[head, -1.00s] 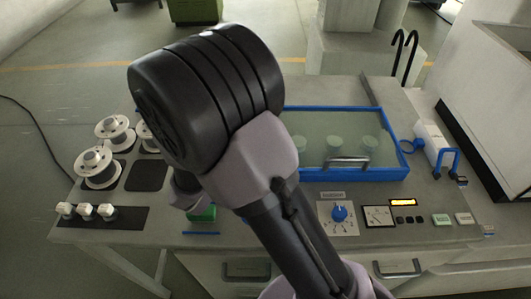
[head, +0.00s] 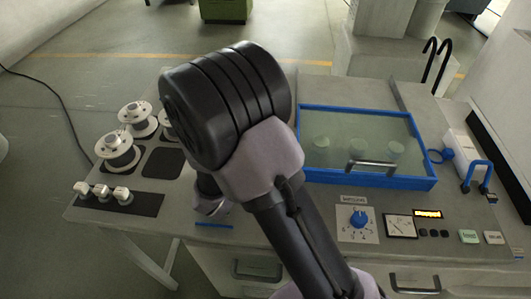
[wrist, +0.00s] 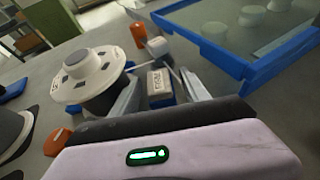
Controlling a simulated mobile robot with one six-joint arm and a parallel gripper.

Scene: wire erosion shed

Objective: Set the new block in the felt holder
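In the wrist view, my gripper (wrist: 160,90) has its two fingers spread apart. A pale block with dark markings (wrist: 160,82) shows between and beyond the fingers, with blue beside it. I cannot tell whether the fingers touch it. A plain white block (wrist: 157,47) stands farther back. In the head view, my arm hides the fingertips and the bench under them. Several small white blocks (head: 101,191) stand on a dark strip (head: 146,205) at the bench's front left. I cannot tell which block is the new one or which piece is the felt holder.
White spools (head: 118,150) stand at left; one is close to my left finger in the wrist view (wrist: 92,72). A blue-rimmed tank (head: 365,183) fills the bench's right rear. A knob (head: 357,218) and buttons (head: 469,237) line the front. An orange cylinder (wrist: 138,35) stands behind the blocks.

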